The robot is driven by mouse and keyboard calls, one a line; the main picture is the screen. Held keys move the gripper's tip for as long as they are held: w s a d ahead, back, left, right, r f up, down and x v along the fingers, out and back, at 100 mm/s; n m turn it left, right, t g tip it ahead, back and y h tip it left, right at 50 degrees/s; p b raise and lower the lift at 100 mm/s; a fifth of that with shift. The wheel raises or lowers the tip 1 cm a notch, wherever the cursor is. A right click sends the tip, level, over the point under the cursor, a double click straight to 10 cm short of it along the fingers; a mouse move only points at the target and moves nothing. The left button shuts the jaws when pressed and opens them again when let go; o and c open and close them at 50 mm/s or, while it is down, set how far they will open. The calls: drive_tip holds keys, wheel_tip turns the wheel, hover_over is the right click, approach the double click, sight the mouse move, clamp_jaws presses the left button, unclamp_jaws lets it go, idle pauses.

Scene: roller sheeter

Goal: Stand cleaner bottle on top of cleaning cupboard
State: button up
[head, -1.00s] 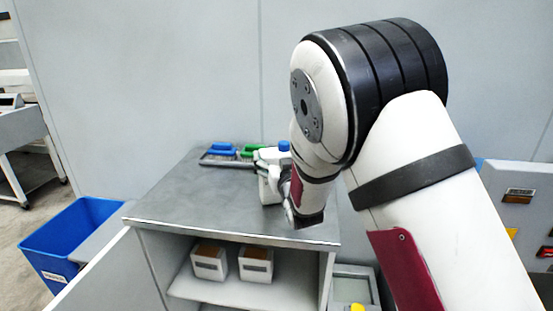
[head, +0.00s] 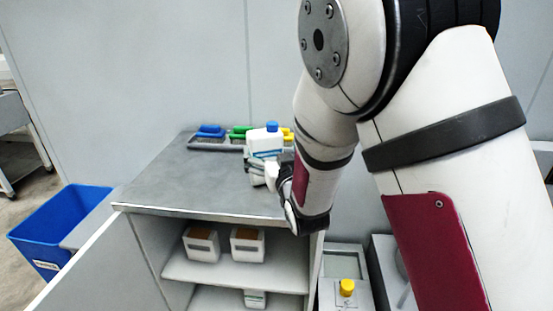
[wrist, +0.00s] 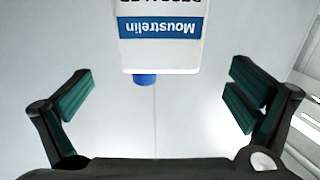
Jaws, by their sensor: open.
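The cleaner bottle (head: 265,145) is white with a blue cap and a blue-and-white label. In the head view it is upright over the right part of the grey top of the cleaning cupboard (head: 180,185). Its base is hidden behind my gripper, so I cannot see contact with the top. My gripper (head: 262,172) is in front of the bottle. In the wrist view the bottle (wrist: 160,50) shows upside down, beyond the fingertips. My gripper (wrist: 158,95) is open there, its dark green pads wide apart, with a gap between them and the bottle.
Brushes with blue (head: 210,130), green and yellow parts lie at the back of the top. The cupboard's front is open, with two white boxes (head: 247,245) on its shelf. A blue bin (head: 62,230) stands at left. The top's left part is clear.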

drive_tip(key=shift+v, duration=2.2)
drive_tip(key=s+d+r+m+g+h, duration=0.35)
drive_tip(key=s+d+g, duration=0.4)
drive_tip(key=d, duration=0.75)
drive_tip(key=s+d+g+h, duration=0.1)
drive_tip(key=s+d+g, duration=0.2)
drive_tip(key=s, duration=1.2)
drive_tip(key=s+d+g+h, duration=0.2)
drive_tip(key=s+d, duration=0.3)
drive_tip(key=s, duration=1)
drive_tip(key=shift+s+d+r+g, duration=0.2)
drive_tip(key=shift+d+r+g, duration=0.1)
drive_tip(key=shift+g, duration=0.45)
drive_tip(key=shift+m, duration=0.25)
